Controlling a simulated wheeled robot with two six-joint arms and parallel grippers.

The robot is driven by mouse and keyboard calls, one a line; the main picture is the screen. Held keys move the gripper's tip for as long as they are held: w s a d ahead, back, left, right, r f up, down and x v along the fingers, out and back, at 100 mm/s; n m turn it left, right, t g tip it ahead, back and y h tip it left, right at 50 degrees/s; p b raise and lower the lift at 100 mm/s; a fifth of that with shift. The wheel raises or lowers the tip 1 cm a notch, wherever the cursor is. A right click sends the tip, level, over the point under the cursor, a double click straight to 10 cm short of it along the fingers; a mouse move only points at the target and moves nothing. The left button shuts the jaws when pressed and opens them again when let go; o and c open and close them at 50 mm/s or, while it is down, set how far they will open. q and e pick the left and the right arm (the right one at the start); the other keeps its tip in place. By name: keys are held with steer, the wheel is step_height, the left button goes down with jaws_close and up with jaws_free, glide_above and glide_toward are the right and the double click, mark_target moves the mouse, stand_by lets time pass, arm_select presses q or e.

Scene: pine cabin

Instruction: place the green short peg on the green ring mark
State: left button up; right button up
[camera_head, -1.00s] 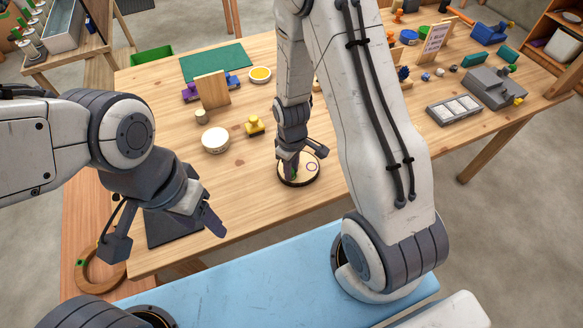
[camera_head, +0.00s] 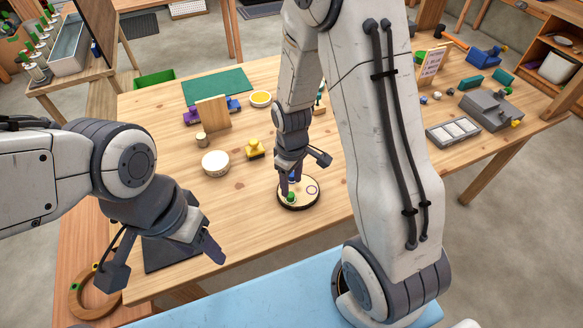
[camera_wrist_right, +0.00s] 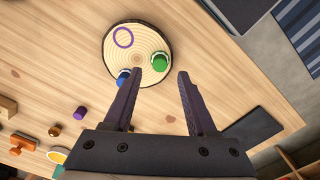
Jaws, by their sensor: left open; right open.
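The green short peg (camera_head: 291,197) stands on the round wood-slice board (camera_head: 300,206), near its rim. In the right wrist view the peg (camera_wrist_right: 160,62) stands upright on the board, just beyond my fingertips. A purple ring mark (camera_wrist_right: 123,38) is bare, and a blue peg (camera_wrist_right: 123,77) stands beside the green one. My right gripper (camera_wrist_right: 174,74) is open and empty, close to the green peg. My left gripper (camera_head: 170,262) is open and empty, over the table's left front, away from the board.
A grey tray (camera_head: 453,133) lies to the right. The table in front of the board is clear.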

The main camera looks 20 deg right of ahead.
mark_target(291, 195)
steer(key=s+a+r, duration=0.3)
steer(key=a+r, duration=0.1)
steer(key=r, duration=0.2)
steer(key=s+a+r, duration=0.3)
steer(key=a+r, duration=0.1)
steer(key=r, duration=0.2)
steer(key=s+a+r, duration=0.2)
steer(key=s, duration=0.4)
steer(key=s+a+r+y, duration=0.1)
steer(key=s+a+r, duration=0.1)
steer(key=s, duration=0.4)
steer(key=shift+a+r+n, duration=0.3)
steer(key=shift+r, duration=0.15)
steer(key=shift+w, duration=0.1)
